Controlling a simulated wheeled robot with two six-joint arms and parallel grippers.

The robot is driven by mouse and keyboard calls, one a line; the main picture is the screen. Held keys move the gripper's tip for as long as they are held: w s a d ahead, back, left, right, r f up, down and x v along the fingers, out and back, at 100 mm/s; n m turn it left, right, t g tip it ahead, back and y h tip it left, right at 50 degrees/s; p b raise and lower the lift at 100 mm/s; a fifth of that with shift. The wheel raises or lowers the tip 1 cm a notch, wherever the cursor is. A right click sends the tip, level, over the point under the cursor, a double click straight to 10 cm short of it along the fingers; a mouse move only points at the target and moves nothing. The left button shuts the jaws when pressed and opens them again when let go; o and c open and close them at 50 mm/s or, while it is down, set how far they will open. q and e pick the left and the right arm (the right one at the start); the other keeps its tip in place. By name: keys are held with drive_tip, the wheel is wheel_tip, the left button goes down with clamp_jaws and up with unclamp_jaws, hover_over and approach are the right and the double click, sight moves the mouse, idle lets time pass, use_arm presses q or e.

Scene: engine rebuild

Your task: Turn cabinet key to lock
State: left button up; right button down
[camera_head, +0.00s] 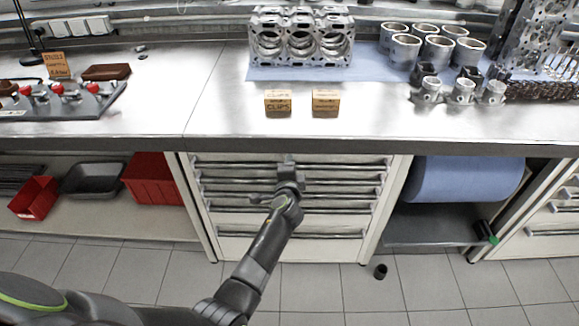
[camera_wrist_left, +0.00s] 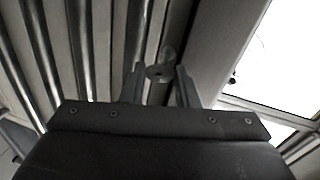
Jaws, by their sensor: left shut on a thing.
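The drawer cabinet (camera_head: 222,220) stands under the workbench, and its several drawers with long bar handles look closed. My left gripper (camera_head: 287,160) reaches up to the upper part of the cabinet front. In the left wrist view its two fingers (camera_wrist_left: 160,80) are shut on a small grey metal piece, which looks like the cabinet key (camera_wrist_left: 163,68). The key sits at the cabinet front beside the drawer handles. The gripper hides the key and lock in the head view, and I cannot tell the key's turn angle. My right gripper is not in view.
Two small cardboard boxes, one marked clips (camera_head: 278,102), stand on the bench top above the cabinet. An engine block (camera_head: 300,38) and several cylinder sleeves (camera_head: 405,50) stand behind. A blue roll (camera_head: 465,180) lies right of the cabinet. Red bins (camera_head: 150,178) stand left.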

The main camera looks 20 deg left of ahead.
use_arm(q)
drive_tip(key=shift+m, duration=0.5)
idle(0.3)
drive_tip(key=o, duration=1)
drive_tip(key=shift+d, duration=0.1)
drive_tip(key=shift+c, duration=0.2)
